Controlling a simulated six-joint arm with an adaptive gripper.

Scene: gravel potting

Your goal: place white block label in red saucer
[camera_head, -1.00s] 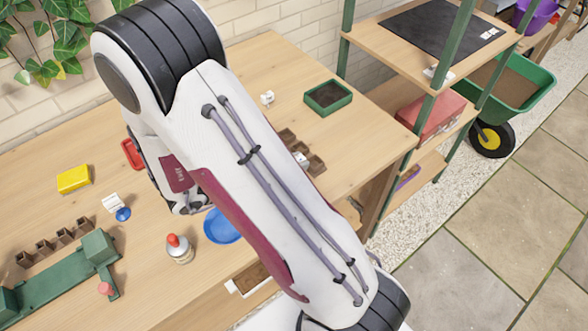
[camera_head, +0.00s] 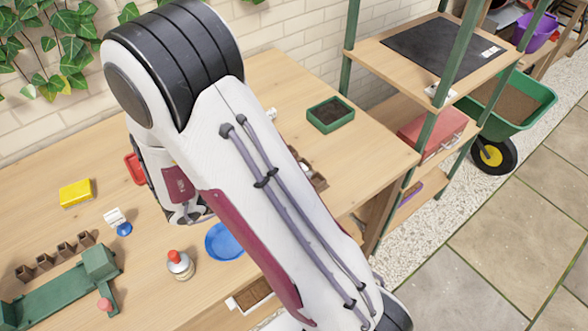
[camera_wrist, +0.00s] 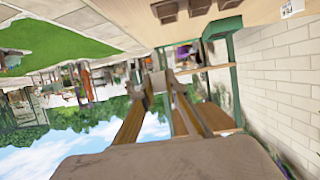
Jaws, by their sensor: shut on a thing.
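A red saucer (camera_head: 134,168) lies on the bench, partly hidden behind my arm in the head view. My gripper shows in the wrist view (camera_wrist: 157,85), its fingers closed on a small pale thing (camera_wrist: 158,78). This looks like a white block label, but it is too small and blurred to be sure. In the head view my arm hides the fingertips and what they hold. Another white label (camera_head: 114,216) stands on a blue base on the bench, left of my arm. A small white block (camera_head: 271,115) is partly covered by my arm's right edge.
A blue saucer (camera_head: 223,241) and a red-capped bottle (camera_head: 180,264) stand near the bench front. A yellow block (camera_head: 75,193), brown pots (camera_head: 63,250) and a green fixture (camera_head: 60,294) are at left. A green tray (camera_head: 330,114) stands at right.

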